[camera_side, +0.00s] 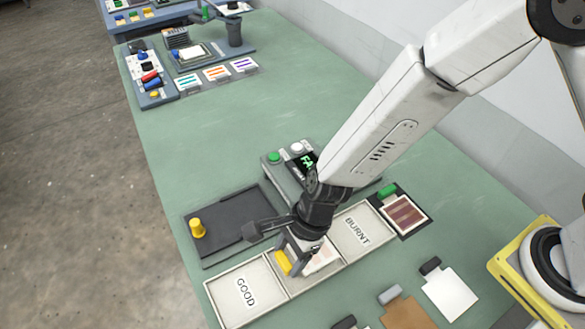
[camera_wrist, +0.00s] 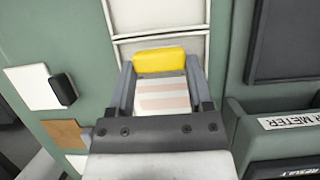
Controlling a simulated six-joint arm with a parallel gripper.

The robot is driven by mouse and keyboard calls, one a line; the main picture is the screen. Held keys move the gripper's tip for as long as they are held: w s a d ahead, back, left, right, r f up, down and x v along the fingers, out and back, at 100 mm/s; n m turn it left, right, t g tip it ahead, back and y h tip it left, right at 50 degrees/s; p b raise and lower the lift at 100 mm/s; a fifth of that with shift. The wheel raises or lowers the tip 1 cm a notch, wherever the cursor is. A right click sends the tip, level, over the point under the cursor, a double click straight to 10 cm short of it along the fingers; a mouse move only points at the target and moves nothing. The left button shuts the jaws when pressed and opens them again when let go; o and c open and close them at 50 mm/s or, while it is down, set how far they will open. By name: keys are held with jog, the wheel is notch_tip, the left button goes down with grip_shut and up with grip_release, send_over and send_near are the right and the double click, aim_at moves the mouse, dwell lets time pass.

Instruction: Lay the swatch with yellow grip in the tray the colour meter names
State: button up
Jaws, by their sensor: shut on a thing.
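My gripper (camera_side: 298,250) is shut on the yellow grip (camera_side: 283,263) of a pale striped swatch (camera_side: 321,259). In the wrist view the yellow grip (camera_wrist: 159,60) sits between the fingers, with the swatch's pink and white stripes (camera_wrist: 163,98) below it. The swatch is low at the middle tray (camera_side: 272,281), between the GOOD tray (camera_side: 242,294) and the BURNT tray (camera_side: 355,233). I cannot tell whether it touches the tray floor. The middle tray's label is hidden. The colour meter's display (camera_side: 307,162) shows green letters starting "FA"; my arm hides the rest.
A dark plate with a yellow knob (camera_side: 197,228) lies left of the trays. A dark reddish swatch (camera_side: 405,214) lies beyond BURNT. A white swatch (camera_side: 449,292) and a brown swatch (camera_side: 405,312) lie at the front right.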

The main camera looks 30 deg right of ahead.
jog(key=shift+f, duration=1.25)
dwell(1.6)
jog(key=o, duration=1.2)
jog(key=shift+o, duration=0.2)
jog(key=shift+r, duration=0.1)
jog(key=shift+r, duration=3.4)
jog(key=shift+d, duration=0.1)
